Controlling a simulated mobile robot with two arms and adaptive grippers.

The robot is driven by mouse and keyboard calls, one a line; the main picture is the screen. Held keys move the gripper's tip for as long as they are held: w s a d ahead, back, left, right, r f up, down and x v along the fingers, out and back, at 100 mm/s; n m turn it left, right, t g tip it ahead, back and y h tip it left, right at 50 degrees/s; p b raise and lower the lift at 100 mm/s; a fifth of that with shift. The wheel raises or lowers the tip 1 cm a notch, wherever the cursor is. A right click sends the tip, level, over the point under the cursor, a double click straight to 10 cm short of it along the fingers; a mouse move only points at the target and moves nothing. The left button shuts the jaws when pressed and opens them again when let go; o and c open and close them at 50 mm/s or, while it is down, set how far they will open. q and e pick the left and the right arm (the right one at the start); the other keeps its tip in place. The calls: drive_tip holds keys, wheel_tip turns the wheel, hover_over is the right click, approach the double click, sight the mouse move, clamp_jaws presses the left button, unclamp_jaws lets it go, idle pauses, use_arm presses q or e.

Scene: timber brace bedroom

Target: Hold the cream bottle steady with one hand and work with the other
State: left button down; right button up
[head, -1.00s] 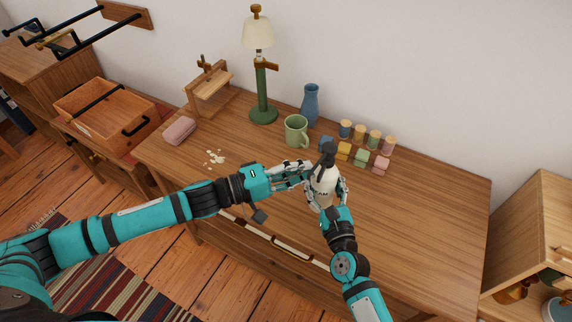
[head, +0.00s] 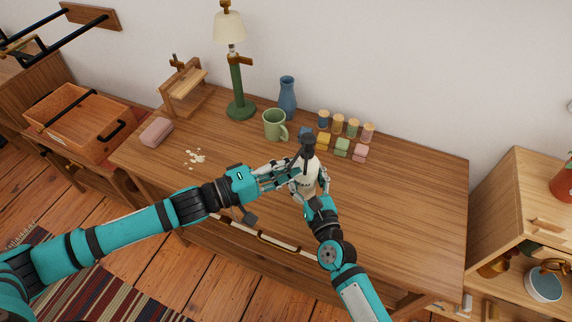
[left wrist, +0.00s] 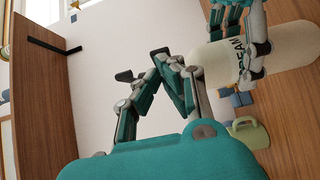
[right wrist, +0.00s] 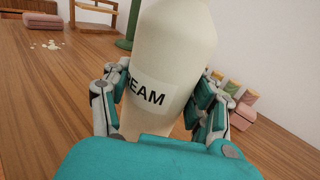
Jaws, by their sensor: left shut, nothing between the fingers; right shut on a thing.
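The cream bottle (head: 306,182) stands upright near the middle of the wooden desk, white with a dark pump top (head: 308,146). Its label shows in the right wrist view (right wrist: 150,94). My right gripper (head: 311,190) is shut around the bottle's body, one finger on each side. My left gripper (head: 292,176) is shut and empty, just left of the bottle's upper part. In the left wrist view its fingers (left wrist: 158,62) meet with nothing between them, and the bottle (left wrist: 285,48) lies beyond them. I cannot tell whether the left fingertips touch the bottle.
Behind the bottle stand a green mug (head: 273,125), a blue vase (head: 287,96), a lamp (head: 239,85) and several small colored blocks and jars (head: 338,122). The desk's right part (head: 420,200) is clear.

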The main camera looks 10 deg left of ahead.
use_arm(q)
drive_tip(key=shift+a, duration=0.1)
drive_tip(key=shift+a, duration=0.35)
drive_tip(key=v, duration=1.1)
drive_tip(key=shift+s+a, duration=0.25)
drive_tip(key=shift+a, duration=0.05)
drive_tip(key=c, duration=1.6)
unclamp_jaws()
drive_tip(key=shift+s+a, duration=0.2)
drive_tip(key=shift+a, duration=0.05)
drive_tip(key=shift+o, duration=0.8)
drive_tip(key=n+t+y, duration=0.7)
drive_tip(key=y, duration=0.1)
approach(306, 167)
drive_tip(key=x, duration=0.7)
drive_tip(key=f+x, duration=0.1)
drive_tip(key=x, duration=0.2)
drive_tip(key=shift+w, duration=0.35)
